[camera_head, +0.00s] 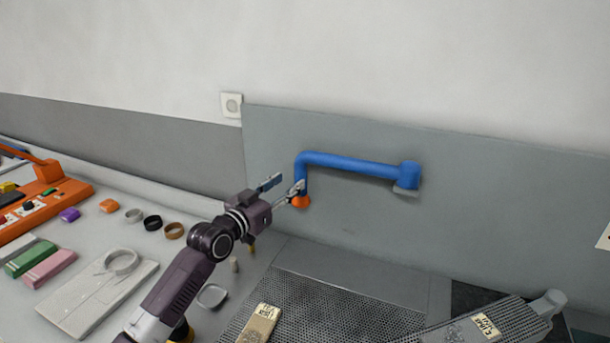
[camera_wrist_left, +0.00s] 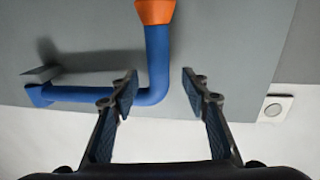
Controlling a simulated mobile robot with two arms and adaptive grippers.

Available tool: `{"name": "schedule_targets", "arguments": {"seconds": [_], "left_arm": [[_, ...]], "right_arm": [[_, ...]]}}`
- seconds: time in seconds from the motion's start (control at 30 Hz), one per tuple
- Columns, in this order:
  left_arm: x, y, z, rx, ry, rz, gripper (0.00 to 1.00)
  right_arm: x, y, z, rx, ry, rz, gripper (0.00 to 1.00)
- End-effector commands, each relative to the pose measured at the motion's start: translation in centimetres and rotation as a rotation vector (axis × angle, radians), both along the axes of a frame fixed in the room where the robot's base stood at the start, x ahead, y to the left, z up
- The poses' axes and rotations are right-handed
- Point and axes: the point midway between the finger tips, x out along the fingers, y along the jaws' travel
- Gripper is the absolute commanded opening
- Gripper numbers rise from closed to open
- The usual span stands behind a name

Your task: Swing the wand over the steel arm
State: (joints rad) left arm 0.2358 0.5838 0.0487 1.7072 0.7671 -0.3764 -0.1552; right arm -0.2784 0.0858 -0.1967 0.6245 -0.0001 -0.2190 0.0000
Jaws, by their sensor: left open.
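The wand is a blue bent tube (camera_head: 352,161) mounted on the grey back panel, with an orange tip (camera_head: 301,202) pointing down at its left end. My left gripper (camera_head: 284,186) is open beside that down-turned end. In the left wrist view the blue tube (camera_wrist_left: 157,58) lines up between the two open fingers (camera_wrist_left: 160,85); neither finger clearly touches it. A perforated steel arm (camera_head: 455,331) with a rounded end and a label lies at the lower right, apart from the wand. My right gripper is not in view.
A perforated board (camera_head: 330,306) lies below the wand. On the left counter are a grey plate (camera_head: 97,299) with a ring, coloured blocks (camera_head: 32,256), small rings (camera_head: 152,222) and an orange rack (camera_head: 45,208). A wall socket (camera_head: 231,104) is above.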

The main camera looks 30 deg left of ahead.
Motion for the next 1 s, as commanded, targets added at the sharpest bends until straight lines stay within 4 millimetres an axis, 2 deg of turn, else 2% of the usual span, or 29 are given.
{"name": "schedule_targets", "arguments": {"seconds": [0.2,0.3,0.43,0.67,1.0], "left_arm": [[2.7,-0.3,0.2,-0.001,0.003,0.0,0.42],[4.1,-0.5,0.2,-0.001,0.002,0.0,0.42],[5.6,-0.7,0.0,-0.001,0.003,-0.001,0.42],[7.0,-0.9,-0.1,0.0,0.004,-0.002,0.42],[7.1,-0.9,-0.1,0.001,0.004,-0.002,0.41]], "right_arm": [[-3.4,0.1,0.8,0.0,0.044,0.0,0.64],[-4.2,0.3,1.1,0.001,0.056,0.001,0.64],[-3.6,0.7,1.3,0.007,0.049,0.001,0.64],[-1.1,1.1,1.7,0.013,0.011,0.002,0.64],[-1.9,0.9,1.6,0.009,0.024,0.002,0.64]]}}
